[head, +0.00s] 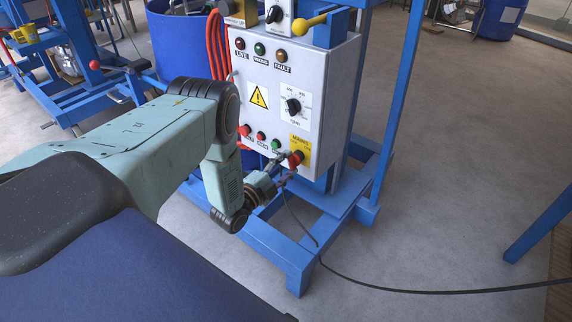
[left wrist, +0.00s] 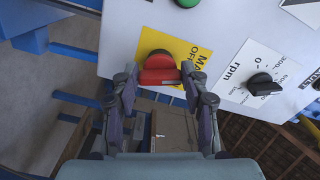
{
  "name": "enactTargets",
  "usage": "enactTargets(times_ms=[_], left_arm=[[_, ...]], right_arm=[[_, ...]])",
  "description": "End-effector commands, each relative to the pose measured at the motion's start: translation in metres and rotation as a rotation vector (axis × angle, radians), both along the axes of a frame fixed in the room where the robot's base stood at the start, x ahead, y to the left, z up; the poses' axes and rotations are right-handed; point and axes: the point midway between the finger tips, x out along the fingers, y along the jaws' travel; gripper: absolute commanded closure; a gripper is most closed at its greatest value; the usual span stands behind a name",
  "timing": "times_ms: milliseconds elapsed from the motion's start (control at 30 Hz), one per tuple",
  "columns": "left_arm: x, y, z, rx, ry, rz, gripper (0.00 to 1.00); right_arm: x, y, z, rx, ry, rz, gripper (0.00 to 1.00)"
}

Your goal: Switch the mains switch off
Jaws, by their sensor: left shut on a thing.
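The mains switch is a red rotary knob (head: 296,159) on a yellow plate (head: 301,146) at the lower right of the grey control box (head: 318,110). My left gripper (head: 286,164) reaches the box from the front left and is shut on the knob. It hides part of the knob and plate in the head view. My right gripper is not in view.
Buttons (head: 261,138) sit left of the switch, with an rpm dial (head: 293,106) above it and three lamps (head: 260,48) near the top. A blue frame (head: 292,255) carries the box. A black cable (head: 420,291) runs across the floor. Floor at right is mostly clear.

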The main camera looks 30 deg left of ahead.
Motion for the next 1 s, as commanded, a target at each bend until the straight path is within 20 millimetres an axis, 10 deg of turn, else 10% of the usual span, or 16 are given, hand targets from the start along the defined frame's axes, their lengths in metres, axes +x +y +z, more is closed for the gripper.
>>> enactTargets(times_ms=[1000], left_arm=[[-0.0011,-0.0002,-0.0030,-0.443,0.037,0.003,0.86]], right_arm=[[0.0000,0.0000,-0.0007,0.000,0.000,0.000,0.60]])
